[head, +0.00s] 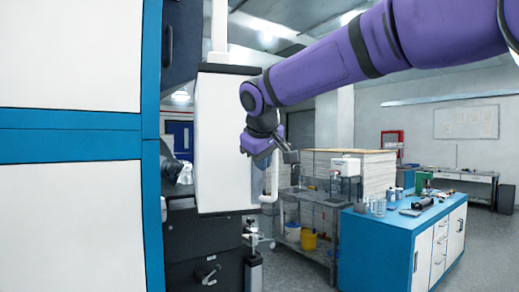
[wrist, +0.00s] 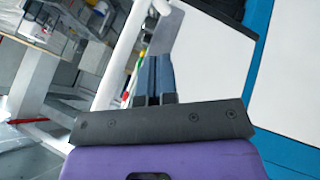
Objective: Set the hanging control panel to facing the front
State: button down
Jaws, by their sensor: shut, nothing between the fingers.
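In the wrist view the fingers (wrist: 153,62) are together and empty, with the white panel surface (wrist: 210,65) beyond and to the right. I cannot tell whether they touch it. The panel's control face is not visible.
A large blue-framed white cabinet (head: 70,135) fills the left side. Dark machine parts (head: 205,265) stand below the panel. Floor shows at far right.

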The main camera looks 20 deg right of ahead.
jog(key=shift+w+d+r, duration=0.1)
jog(key=shift+w+d, duration=0.3)
jog(key=shift+d, duration=0.25)
jog(key=shift+w+d, duration=0.35)
jog(key=shift+d, duration=0.3)
jog(key=w+d, duration=0.6)
jog(key=w, duration=0.4)
jog(key=shift+w, duration=0.4)
jog(key=shift+a, duration=0.1)
